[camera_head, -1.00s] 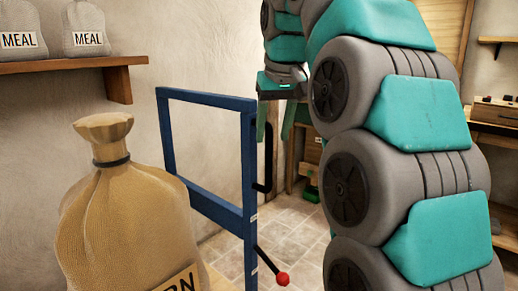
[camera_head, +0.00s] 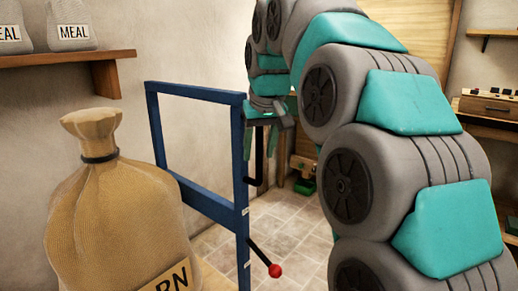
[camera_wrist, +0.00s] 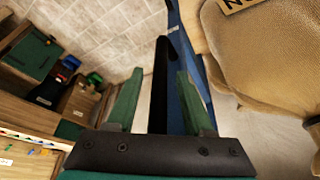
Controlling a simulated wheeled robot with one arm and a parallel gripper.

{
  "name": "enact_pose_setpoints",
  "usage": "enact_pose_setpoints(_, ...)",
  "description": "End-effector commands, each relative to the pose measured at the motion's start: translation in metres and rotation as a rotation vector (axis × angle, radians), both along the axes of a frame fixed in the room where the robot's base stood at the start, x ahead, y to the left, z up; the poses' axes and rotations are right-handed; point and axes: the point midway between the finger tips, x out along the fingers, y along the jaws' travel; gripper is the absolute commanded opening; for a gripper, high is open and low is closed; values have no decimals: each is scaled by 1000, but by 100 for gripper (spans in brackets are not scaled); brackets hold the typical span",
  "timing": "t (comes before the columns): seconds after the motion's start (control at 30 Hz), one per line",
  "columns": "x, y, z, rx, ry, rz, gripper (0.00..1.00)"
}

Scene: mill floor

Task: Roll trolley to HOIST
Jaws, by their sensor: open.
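The blue trolley frame (camera_head: 243,200) stands upright left of centre in the head view, with a tan sack (camera_head: 120,215) marked "...RN" beside it. A black upright handle (camera_head: 258,165) is on the frame's right post, and a lever with a red knob (camera_head: 275,271) sticks out below it. My gripper (camera_head: 260,148) is open at the handle's upper part. In the wrist view the black handle (camera_wrist: 160,90) shows between the two green fingers of my gripper (camera_wrist: 160,75), with a gap on each side. I cannot tell how deep it sits between them.
A wall shelf (camera_head: 75,75) with meal sacks (camera_head: 73,32) is at upper left. A wooden bench (camera_head: 490,125) stands at the right. Tiled floor (camera_head: 290,228) is clear beyond the trolley. No hoist sign is visible. My arm hides much of the middle right.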

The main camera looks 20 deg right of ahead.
Motion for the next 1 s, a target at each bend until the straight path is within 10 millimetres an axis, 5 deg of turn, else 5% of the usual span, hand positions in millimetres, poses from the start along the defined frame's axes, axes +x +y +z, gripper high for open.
enact_pose_setpoints(0.27,1,0,-1,0,-1,0,52)
enact_pose_setpoints(0.73,0,0,-1,0,0,0,0)
enact_pose_setpoints(1.0,0,0,-1,0,0,0,0)
